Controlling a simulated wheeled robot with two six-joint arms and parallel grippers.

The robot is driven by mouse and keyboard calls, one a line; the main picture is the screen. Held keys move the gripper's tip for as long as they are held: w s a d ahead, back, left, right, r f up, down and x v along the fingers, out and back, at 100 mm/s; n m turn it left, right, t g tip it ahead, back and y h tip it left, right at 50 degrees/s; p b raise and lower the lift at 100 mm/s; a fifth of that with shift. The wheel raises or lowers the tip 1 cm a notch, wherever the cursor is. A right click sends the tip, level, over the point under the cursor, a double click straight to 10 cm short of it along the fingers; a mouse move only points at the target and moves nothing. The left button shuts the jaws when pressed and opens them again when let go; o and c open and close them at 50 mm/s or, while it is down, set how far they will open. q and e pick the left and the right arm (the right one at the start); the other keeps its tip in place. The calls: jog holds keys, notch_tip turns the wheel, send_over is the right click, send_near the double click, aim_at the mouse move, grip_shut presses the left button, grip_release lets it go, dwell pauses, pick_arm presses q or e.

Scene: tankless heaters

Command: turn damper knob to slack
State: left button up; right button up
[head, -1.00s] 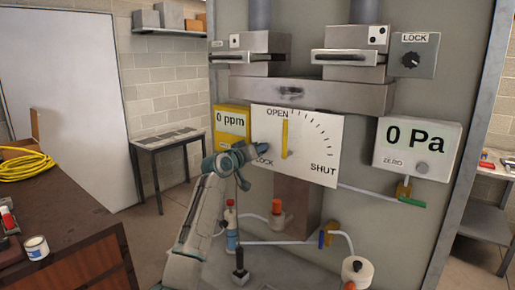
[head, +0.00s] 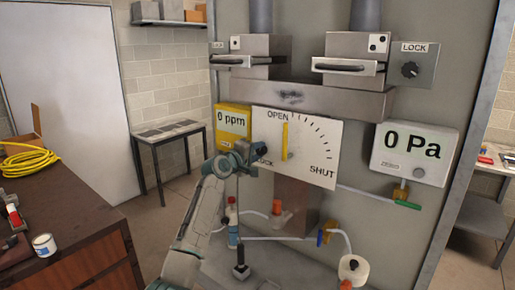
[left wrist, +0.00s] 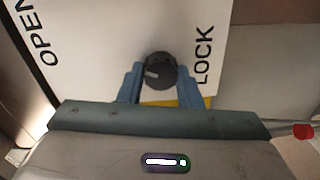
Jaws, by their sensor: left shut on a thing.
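A white damper plate (head: 322,148) with a yellow lever (head: 285,140) hangs on the grey cabinet. The lever stands upright, near OPEN. My left gripper (head: 257,152) is at the plate's lower left, by the partly covered word LOCK. In the left wrist view, the dark round damper knob (left wrist: 160,70) sits between the two blue fingers of my left gripper (left wrist: 160,80), which is shut on it. The knob's pale mark points left, away from the word LOCK. In the head view the knob is hidden by the gripper. My right gripper is not in view.
Another knob (head: 410,69) marked LOCK is on a panel at upper right. A yellow 0 ppm meter (head: 233,120) is left of the plate, a 0 Pa gauge (head: 415,150) right. Hoses and bottles sit below. A wooden bench (head: 75,240) is at left.

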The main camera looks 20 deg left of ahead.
pick_arm(q)
jog(key=shift+n+p, duration=0.35)
jog(key=shift+n, duration=0.45)
jog(key=o, duration=1)
jog(key=shift+c, duration=0.2)
jog(key=shift+f, duration=0.1)
jog(key=shift+s+a, duration=0.15)
jog(key=shift+s, duration=0.05)
jog(key=b+v, duration=0.4)
jog(key=v, duration=0.6)
jog(key=shift+b, duration=0.3)
jog(key=shift+s+f, duration=0.1)
